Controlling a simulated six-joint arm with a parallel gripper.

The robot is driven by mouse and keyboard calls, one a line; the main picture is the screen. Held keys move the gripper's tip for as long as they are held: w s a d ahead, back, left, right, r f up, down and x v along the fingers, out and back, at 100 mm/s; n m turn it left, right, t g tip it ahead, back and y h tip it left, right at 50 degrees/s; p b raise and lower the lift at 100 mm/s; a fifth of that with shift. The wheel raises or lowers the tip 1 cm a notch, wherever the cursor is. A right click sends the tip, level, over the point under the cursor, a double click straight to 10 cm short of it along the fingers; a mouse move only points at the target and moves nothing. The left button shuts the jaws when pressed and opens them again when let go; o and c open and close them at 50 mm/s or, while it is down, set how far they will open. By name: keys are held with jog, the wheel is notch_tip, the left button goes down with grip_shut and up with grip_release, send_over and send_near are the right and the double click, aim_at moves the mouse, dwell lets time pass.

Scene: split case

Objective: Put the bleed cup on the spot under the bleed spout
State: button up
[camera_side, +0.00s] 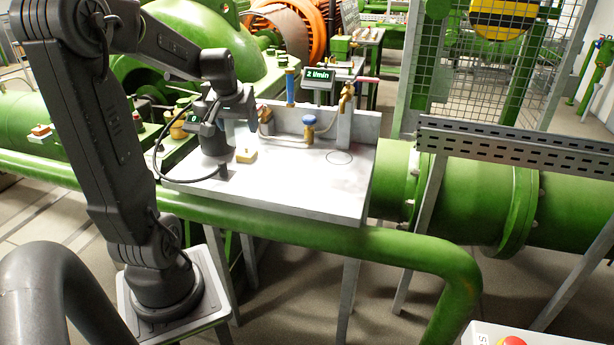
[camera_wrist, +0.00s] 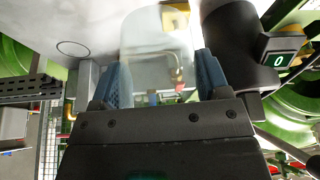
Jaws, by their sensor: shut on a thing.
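The bleed cup is a clear, see-through cup (camera_wrist: 155,52), standing out between my blue fingertips in the wrist view. My gripper (camera_wrist: 163,78) is shut on it. In the side view my gripper (camera_side: 238,112) is over the left part of the grey bench, and the pale cup is hard to make out there. I cannot tell whether its base touches the bench. The spot is a thin dark ring (camera_side: 339,157) on the bench right of my gripper; it also shows in the wrist view (camera_wrist: 73,48). The brass bleed spout (camera_side: 347,92) is on a grey post behind the ring.
A dark cylinder with a display (camera_side: 213,140) stands close left of my gripper. A blue-capped fitting with a hose (camera_side: 309,130) and a flow display (camera_side: 318,76) are towards the back. The bench front is clear.

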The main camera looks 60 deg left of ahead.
jog(key=w+d+f+m+t+h, duration=0.1)
jog(key=w+d+f+m+h, duration=0.15)
jog(key=w+d+m, duration=0.7)
jog(key=w+d+f+m+h, duration=0.2)
jog(key=w+d+f+m, duration=0.15)
jog(key=w+d, duration=0.95)
jog(key=s+a+r+n+y, duration=0.1)
jog(key=s+a+r+n, duration=0.15)
jog(key=s+a, duration=0.85)
jog(key=s+a+r+n+y, duration=0.15)
jog(key=s+a+r, duration=0.25)
jog(key=s+a, duration=0.65)
send_near(302, 170)
jog(key=shift+w+a+f+t+h, duration=0.1)
jog(key=shift+w+a+t+h, duration=0.3)
jog(key=shift+w+a, duration=0.15)
jog(key=shift+f, duration=2.1)
jog(key=shift+f, duration=0.1)
